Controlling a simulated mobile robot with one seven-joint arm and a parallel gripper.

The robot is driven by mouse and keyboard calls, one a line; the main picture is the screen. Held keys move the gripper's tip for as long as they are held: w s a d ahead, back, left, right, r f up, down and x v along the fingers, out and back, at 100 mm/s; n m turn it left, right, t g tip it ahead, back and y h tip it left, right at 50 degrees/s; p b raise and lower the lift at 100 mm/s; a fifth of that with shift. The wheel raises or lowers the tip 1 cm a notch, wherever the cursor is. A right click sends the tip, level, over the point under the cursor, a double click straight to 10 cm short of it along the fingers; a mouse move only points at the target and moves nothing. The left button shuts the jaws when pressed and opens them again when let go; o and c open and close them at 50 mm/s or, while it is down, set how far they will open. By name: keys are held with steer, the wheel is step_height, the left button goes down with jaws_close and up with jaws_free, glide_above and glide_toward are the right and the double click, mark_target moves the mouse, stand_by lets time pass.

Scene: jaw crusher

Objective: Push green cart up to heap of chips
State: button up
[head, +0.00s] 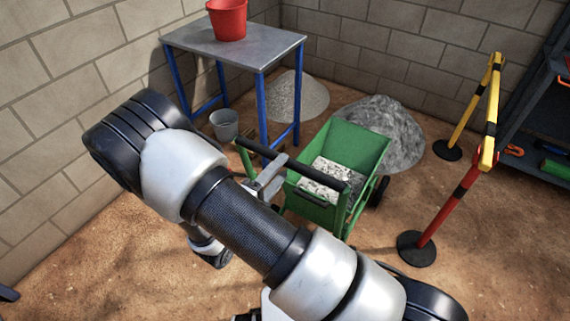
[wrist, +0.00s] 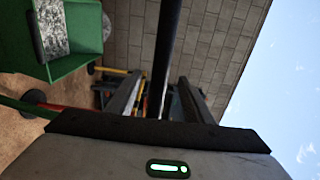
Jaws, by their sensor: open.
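The green cart (head: 345,150) stands upright on the dirt floor, with grey-white chips (head: 325,178) in its tub. Its black handle bar (head: 328,178) faces me. My gripper (head: 272,178) is at this bar, left of the tub. In the wrist view my gripper (wrist: 160,95) is open, with the dark bar (wrist: 166,50) running between its fingers. A dark grey heap (head: 398,135) lies just beyond the cart; the tub hides part of it, so I cannot tell whether they touch. A paler heap (head: 300,97) lies farther left, by the wall.
A metal table (head: 260,48) with blue legs and a red bucket (head: 228,18) stands left of the cart. A grey bucket (head: 224,124) is on the floor beside it. A red-and-yellow barrier (head: 460,185) stands on the right, before a dark shelf (head: 540,125). Floor at lower right is clear.

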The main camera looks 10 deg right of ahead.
mark_target(287, 162)
steer(key=shift+x, duration=2.2)
jaws_close()
